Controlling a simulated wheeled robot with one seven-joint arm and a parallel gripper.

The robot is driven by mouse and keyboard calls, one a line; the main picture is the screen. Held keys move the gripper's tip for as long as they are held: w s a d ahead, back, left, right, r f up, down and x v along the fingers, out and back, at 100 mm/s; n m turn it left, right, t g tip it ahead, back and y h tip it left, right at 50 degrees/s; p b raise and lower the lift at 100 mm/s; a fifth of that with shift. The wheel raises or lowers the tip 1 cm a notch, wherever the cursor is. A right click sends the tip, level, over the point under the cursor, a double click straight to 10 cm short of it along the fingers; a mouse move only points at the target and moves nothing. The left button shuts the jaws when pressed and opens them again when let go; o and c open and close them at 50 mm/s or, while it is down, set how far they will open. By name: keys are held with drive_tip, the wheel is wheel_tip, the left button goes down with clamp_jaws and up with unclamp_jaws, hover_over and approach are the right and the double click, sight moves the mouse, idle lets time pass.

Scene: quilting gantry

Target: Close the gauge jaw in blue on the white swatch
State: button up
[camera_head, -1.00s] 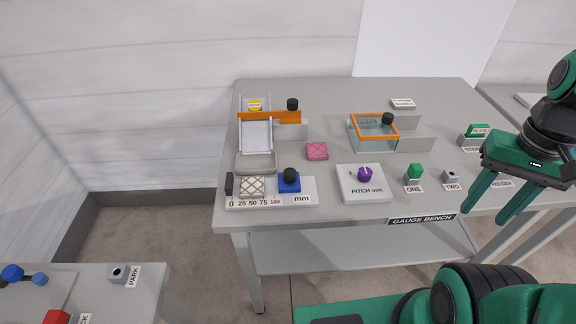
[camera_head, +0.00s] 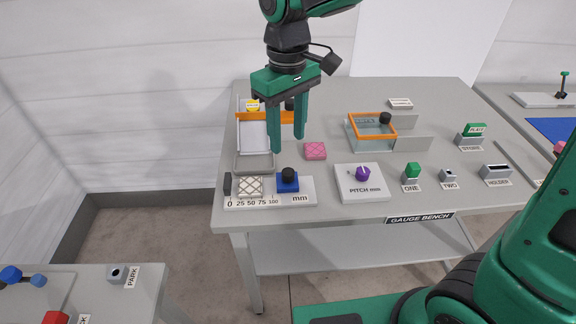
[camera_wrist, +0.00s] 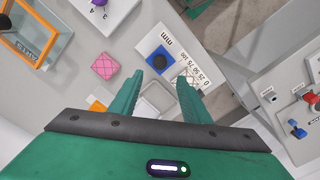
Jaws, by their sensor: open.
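The blue gauge jaw (camera_head: 288,183) with its black knob (camera_head: 288,173) sits on the white gauge plate (camera_head: 271,198) marked in mm. The white swatch (camera_head: 249,187), patterned with a lattice, lies on the plate between the dark fixed stop (camera_head: 227,184) at the 0 end and the blue jaw. A narrow gap shows between swatch and jaw. The blue jaw also shows in the wrist view (camera_wrist: 162,60), with the swatch partly hidden behind a finger. My gripper (camera_head: 288,146) is open and empty, fingers pointing down, above the bench behind the jaw; its fingertips show in the wrist view (camera_wrist: 160,78).
A pink block (camera_head: 315,151) lies right of my fingers. An orange bar (camera_head: 262,117) crosses a tray behind them. An orange-rimmed clear box (camera_head: 373,132) and a PITCH plate with a purple knob (camera_head: 362,173) stand to the right. The bench's front strip is clear.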

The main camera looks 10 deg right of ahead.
sight(287, 171)
wheel_tip(287, 171, down, 10)
drive_tip(key=shift+f, duration=0.15)
idle(0.3)
drive_tip(key=shift+c, duration=0.3)
drive_tip(key=c, duration=0.7)
